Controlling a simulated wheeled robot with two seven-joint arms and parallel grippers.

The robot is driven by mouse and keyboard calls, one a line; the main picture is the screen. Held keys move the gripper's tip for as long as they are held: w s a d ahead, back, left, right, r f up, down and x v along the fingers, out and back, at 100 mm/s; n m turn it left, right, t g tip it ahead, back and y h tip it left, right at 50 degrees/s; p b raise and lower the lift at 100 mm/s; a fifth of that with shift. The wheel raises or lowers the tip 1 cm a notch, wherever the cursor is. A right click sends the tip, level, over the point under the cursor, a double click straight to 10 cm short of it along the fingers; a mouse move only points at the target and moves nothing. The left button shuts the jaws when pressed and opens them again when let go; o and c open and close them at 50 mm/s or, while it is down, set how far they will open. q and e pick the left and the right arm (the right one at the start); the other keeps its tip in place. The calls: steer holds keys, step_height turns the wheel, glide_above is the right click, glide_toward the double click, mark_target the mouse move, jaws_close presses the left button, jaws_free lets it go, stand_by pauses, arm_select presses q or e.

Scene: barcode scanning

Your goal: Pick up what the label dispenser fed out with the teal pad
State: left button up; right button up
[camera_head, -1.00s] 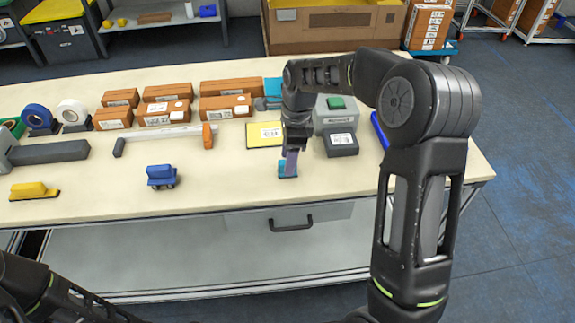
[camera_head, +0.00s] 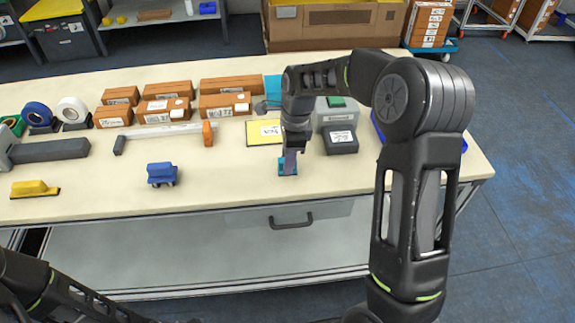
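The teal pad (camera_head: 281,168) is near the table's front edge, right of the middle. My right gripper (camera_head: 289,163) points down at it from above, its fingers overlapping the pad and hiding part of it. Whether the fingers are closed on the pad is too small to tell. The label dispenser (camera_head: 336,115) is a grey box with a green top button, behind and right of the gripper. A white label (camera_head: 341,137) shows on its dark front part. My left gripper is not in view; only my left arm shows at the lower left.
A yellow sheet (camera_head: 254,139) with a white label lies left of the dispenser. A blue block (camera_head: 161,173) and a yellow block (camera_head: 34,188) stand along the front. Several brown boxes (camera_head: 230,86) line the back. The table between the blue block and my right gripper is clear.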

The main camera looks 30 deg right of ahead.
jaws_close()
stand_by(0.4)
step_height(320, 180, up, 10)
steer(key=shift+r+b, duration=0.1)
steer(key=shift+b, duration=0.6)
steer(key=shift+c, duration=1)
jaws_free()
jaws_close()
